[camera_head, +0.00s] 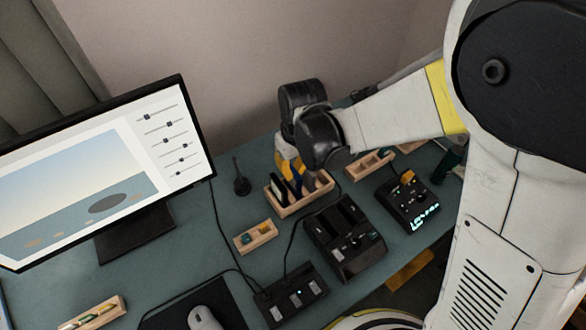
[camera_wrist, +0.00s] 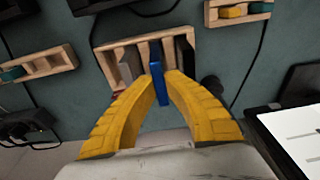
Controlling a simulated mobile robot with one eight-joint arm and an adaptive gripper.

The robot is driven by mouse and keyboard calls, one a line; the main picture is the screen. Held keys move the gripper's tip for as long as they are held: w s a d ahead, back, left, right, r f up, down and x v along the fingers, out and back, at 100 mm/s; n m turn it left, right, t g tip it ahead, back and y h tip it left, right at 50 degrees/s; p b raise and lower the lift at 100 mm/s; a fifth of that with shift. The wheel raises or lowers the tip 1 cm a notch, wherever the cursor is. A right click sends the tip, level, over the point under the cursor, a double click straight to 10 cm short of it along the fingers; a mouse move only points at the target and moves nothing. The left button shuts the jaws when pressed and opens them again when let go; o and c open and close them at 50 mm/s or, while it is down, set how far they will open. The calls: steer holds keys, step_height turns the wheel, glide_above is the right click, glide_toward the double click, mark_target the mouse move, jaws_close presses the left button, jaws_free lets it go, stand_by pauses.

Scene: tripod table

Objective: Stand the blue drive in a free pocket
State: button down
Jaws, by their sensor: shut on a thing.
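The blue drive (camera_wrist: 157,85) is between the yellow fingertips of my gripper (camera_wrist: 166,77) in the wrist view. My gripper is shut on it. The drive lines up with the wooden rack (camera_wrist: 105,57), between a grey drive (camera_wrist: 127,66) and a dark drive (camera_wrist: 184,56). I cannot tell whether its lower end is inside a pocket or just above it. A bit of red shows at the rack's edge beside the left finger. In the head view my gripper (camera_head: 291,171) is over the rack (camera_head: 288,211), and the blue drive is hard to make out.
A black dock (camera_head: 345,238) stands in front of the rack, with a small wooden tray (camera_head: 256,236) to its left. A monitor (camera_head: 110,180) fills the left. A black box with keys (camera_head: 407,202) stands right. Cables run across the table near the rack.

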steer(key=shift+f+b, duration=0.7)
steer(key=shift+f, duration=0.2)
steer(key=c, duration=1.5)
jaws_free()
steer(key=r, duration=0.8)
steer(key=s+d+r, duration=0.1)
steer(key=r, duration=0.3)
steer(key=shift+s, duration=0.1)
steer(key=s+d+r+m+t, duration=0.1)
steer(key=s+d+m+t, duration=0.1)
steer(key=d, duration=0.5)
steer(key=s+d+r+m+t, duration=0.2)
steer(key=s+d+m, duration=0.1)
steer(key=d, duration=0.4)
steer(key=s+d+r+m+t, duration=0.2)
steer(key=s+d, duration=0.2)
steer(key=d, duration=0.3)
steer(key=shift+s+d+h, duration=0.25)
steer(key=shift+d+h, duration=0.05)
steer(key=shift+h, duration=0.1)
